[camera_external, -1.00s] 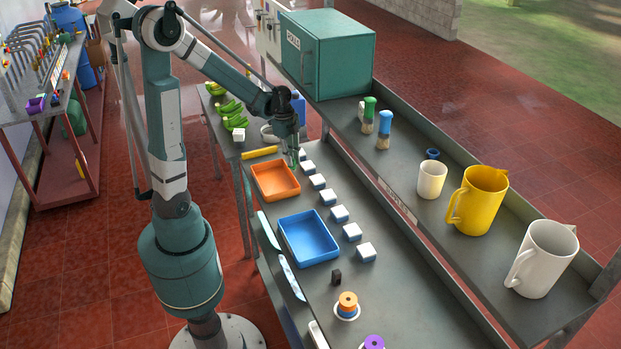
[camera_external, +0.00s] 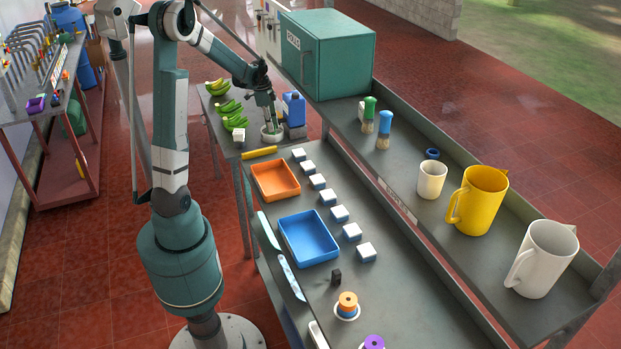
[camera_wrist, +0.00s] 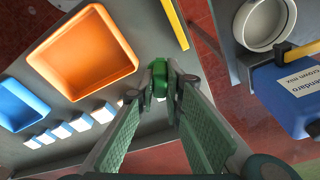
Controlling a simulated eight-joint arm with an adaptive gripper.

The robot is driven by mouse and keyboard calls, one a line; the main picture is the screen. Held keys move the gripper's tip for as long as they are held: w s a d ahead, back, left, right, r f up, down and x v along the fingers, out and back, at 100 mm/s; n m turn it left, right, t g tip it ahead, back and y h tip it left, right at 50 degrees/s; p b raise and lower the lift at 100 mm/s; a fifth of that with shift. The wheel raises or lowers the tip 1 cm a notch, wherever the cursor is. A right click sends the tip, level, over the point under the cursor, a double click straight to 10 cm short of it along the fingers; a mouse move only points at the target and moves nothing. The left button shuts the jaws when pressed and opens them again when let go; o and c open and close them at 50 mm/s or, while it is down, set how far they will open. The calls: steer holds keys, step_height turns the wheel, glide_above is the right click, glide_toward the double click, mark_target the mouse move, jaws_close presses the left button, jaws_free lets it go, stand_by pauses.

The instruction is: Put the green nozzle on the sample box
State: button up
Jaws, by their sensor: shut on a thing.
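My gripper (camera_external: 274,126) is above the small side table, in front of the blue container and over the white bowl in the outside view. In the wrist view, my gripper (camera_wrist: 163,72) is shut on the green nozzle (camera_wrist: 159,80), held between its fingertips. The nozzle is hard to make out in the outside view. Several small white-topped blue boxes (camera_external: 329,197) stand in a row along the bench, also seen in the wrist view (camera_wrist: 81,122). I cannot tell which one is the sample box.
An orange tray (camera_external: 276,181) and a blue tray (camera_external: 309,239) lie left of the row. The white bowl (camera_wrist: 265,22) and labelled blue container (camera_wrist: 286,95) stand near my gripper. Bananas (camera_external: 230,106) lie on the side table. A shelf with jugs (camera_external: 478,199) runs along the right.

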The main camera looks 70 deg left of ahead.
steer(key=s+a+n, duration=0.3)
steer(key=s+a, duration=0.1)
steer(key=a, duration=0.8)
steer(key=r+n+p, duration=0.1)
steer(key=n, duration=0.2)
glide_above(233, 127)
steer(key=shift+s+r+y, duration=0.15)
steer(key=shift+s+y, duration=0.15)
steer(key=shift+y, duration=0.1)
steer(key=shift+d, duration=0.1)
steer(key=shift+f, duration=3.15)
steer(key=shift+f+p, duration=0.3)
steer(key=shift+f, duration=1.55)
steer(key=shift+f, duration=0.2)
steer(key=o, duration=0.8)
